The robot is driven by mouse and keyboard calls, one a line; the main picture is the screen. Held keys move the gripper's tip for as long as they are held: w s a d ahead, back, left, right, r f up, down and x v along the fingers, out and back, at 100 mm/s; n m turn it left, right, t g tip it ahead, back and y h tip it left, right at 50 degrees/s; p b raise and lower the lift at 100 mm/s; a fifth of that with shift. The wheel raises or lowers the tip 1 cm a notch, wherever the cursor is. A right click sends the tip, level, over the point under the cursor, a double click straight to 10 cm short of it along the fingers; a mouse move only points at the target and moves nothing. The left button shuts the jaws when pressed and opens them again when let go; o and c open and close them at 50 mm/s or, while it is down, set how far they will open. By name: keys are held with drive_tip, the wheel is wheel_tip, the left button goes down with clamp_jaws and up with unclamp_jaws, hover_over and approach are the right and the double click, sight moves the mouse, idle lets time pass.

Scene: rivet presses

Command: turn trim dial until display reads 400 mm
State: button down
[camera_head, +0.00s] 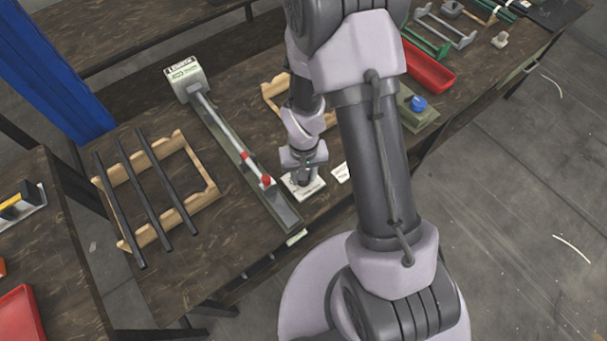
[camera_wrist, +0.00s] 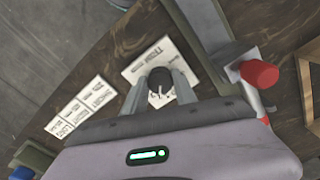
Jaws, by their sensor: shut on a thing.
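The dark round trim dial (camera_wrist: 160,80) stands on a white label plate (camera_wrist: 135,72) at the table's front edge. My gripper (camera_wrist: 161,88) is shut on the dial, one finger on each side, in the wrist view. In the head view my gripper (camera_head: 303,179) points down over the plate (camera_head: 315,187), and my wrist hides the dial. A grey-green box (camera_head: 185,78) with a labelled top and a small display stands at the far end of a long rail. The display's number is too small to read.
The rail (camera_head: 222,130) carries a red knob (camera_head: 267,180) just left of my gripper; the knob (camera_wrist: 259,73) is close in the wrist view. A printed label card (camera_wrist: 78,108) lies beside the plate. A wooden rack (camera_head: 155,190) holds dark rods. A blue knob (camera_head: 418,103) is at right.

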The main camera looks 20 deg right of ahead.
drive_tip(key=c, duration=1)
unclamp_jaws()
wheel_tip(320, 180, up, 17)
drive_tip(key=p, duration=0.6)
drive_tip(key=shift+r, duration=0.2)
drive_tip(key=s+a+r+m+t+y+b, duration=0.1)
drive_tip(key=s+a+r+t+b, duration=0.1)
drive_tip(key=s+r, duration=0.4)
drive_tip(key=s+a+r+m+t+y+b, duration=0.1)
drive_tip(key=s+a+r+m+t+b, duration=0.1)
drive_tip(key=s+r, duration=0.4)
wheel_tip(320, 180, up, 5)
drive_tip(key=shift+s+f+t+b, duration=0.2)
drive_tip(key=shift+s+t+b, duration=0.1)
drive_tip(key=shift+t+b, duration=0.5)
